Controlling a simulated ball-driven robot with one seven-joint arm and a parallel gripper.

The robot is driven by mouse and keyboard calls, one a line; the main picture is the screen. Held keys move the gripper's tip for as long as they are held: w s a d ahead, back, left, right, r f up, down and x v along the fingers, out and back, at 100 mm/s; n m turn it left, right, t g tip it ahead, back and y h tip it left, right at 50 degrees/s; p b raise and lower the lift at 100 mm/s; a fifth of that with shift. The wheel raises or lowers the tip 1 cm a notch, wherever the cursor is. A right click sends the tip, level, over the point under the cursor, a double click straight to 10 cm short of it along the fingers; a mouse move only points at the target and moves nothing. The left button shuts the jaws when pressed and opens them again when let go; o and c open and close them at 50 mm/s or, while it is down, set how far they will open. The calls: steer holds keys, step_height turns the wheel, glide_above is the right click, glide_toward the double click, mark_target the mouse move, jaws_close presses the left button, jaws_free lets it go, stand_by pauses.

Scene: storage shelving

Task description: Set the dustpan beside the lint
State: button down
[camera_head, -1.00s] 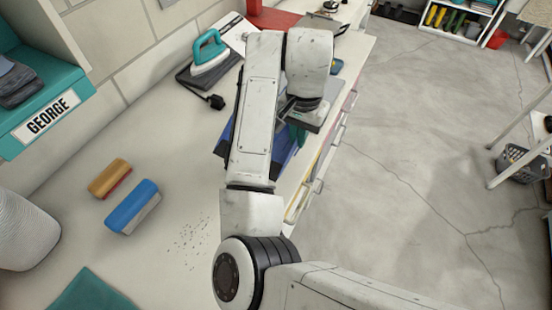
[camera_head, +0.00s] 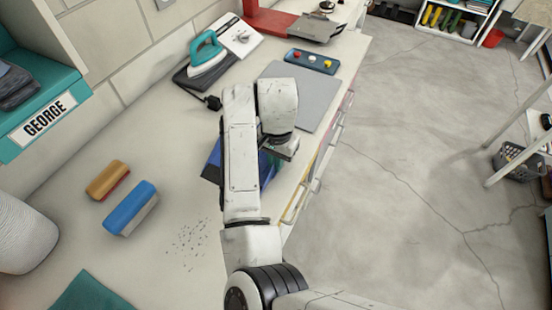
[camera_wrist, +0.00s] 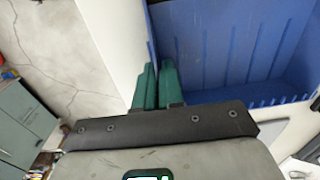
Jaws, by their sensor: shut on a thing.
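The blue dustpan (camera_head: 266,170) lies largely behind my arm in the head view, over the worktop near its right edge. In the wrist view the dustpan (camera_wrist: 235,50) fills the upper right, with its ribbed inside showing. My gripper has green fingers (camera_wrist: 156,72) closed on the dustpan's edge. In the head view the fingertips are hidden by my wrist. The lint (camera_head: 188,240) is a scatter of dark specks on the worktop, to the lower left of the dustpan and apart from it. Whether the dustpan touches the worktop cannot be told.
A blue brush or eraser block (camera_head: 130,208) and a yellow-brown one (camera_head: 107,180) lie left of the lint. A teal cloth (camera_head: 92,292) is at the front. An iron (camera_head: 207,55), grey board (camera_head: 303,92) and button box (camera_head: 312,61) are farther back. Worktop around the lint is clear.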

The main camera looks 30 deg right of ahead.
steer(key=c, duration=1.3)
jaws_free()
steer(key=shift+o, duration=0.2)
step_height(320, 180, up, 12)
steer(key=s+d+f+n+t+h, duration=0.1)
steer(key=s+d+f, duration=0.2)
steer(key=d, duration=0.3)
steer(key=s+d+f+n+h, duration=0.2)
steer(key=s+d+f, duration=0.15)
steer(key=d, duration=0.25)
steer(key=s+d+f+n+t+h, duration=0.1)
steer(key=s+d+f, duration=0.1)
steer(key=s+d, duration=0.25)
steer(key=s+a+f+n+y, duration=0.1)
steer(key=s+a+f+n, duration=0.1)
steer(key=s, duration=0.4)
steer(key=s+a+f+n+y, duration=0.1)
steer(key=s+a+f+n, duration=0.1)
steer(key=s+f, duration=0.3)
steer(key=s+a+f+n+g+y, duration=0.1)
steer(key=s+a+f+n, duration=0.1)
steer(key=s, duration=0.5)
steer(key=a+f, duration=0.1)
steer(key=a, duration=0.1)
steer(key=shift+s+a+f+y, duration=0.3)
steer(key=shift+a+f, duration=0.05)
steer(key=shift+f, duration=0.05)
